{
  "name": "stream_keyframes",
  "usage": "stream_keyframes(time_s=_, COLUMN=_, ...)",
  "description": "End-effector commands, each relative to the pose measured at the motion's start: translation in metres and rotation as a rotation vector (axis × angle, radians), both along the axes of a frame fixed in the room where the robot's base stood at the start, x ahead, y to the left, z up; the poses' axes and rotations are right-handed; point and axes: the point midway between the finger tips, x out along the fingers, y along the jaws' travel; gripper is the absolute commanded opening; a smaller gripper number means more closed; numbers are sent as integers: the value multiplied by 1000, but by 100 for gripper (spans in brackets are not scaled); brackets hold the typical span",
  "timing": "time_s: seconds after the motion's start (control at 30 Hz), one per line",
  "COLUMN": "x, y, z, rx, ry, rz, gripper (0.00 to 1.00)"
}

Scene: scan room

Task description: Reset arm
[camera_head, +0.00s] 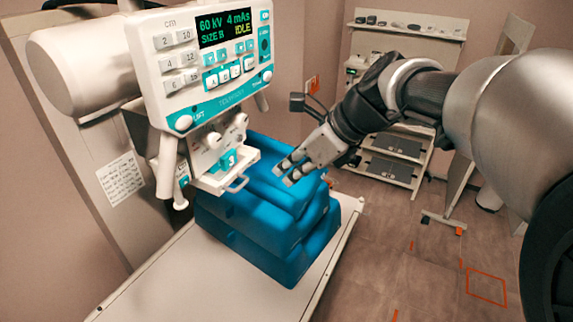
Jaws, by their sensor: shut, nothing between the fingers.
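My gripper (284,174) shows in the middle of the head view, at the end of my arm, which comes in from the right. Its fingers are shut and empty, pointing down and left. In the picture they lie in front of the upper part of the blue stepped block (265,240). I cannot tell whether they touch it.
The control panel (222,75) reads 60 kV, 4 mAs, SIZE B and IDLE. The blue block stands on a white table (165,285). A shelf cart (395,165) stands behind my arm. Floor at the right is mostly clear, with orange markings (487,288).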

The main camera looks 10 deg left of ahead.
Motion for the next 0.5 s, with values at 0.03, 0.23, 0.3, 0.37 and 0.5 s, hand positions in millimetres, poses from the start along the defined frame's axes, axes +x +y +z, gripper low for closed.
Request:
stream_keyframes(time_s=0.03, x=0, y=-5, z=6, rx=0, ry=-3, rz=-2, gripper=0)
stream_keyframes(time_s=0.23, x=-8, y=-15, z=8, rx=-16, ry=-22, rz=20, gripper=0)
stream_keyframes(time_s=0.3, x=-17, y=-24, z=-6, rx=-51, ry=-65, rz=64, gripper=0)
stream_keyframes(time_s=0.37, x=-28, y=-34, z=-24, rx=-97, ry=-120, rz=124, gripper=0)
stream_keyframes(time_s=0.5, x=-66, y=-68, z=-79, rx=-256, ry=-286, rz=338, gripper=0)
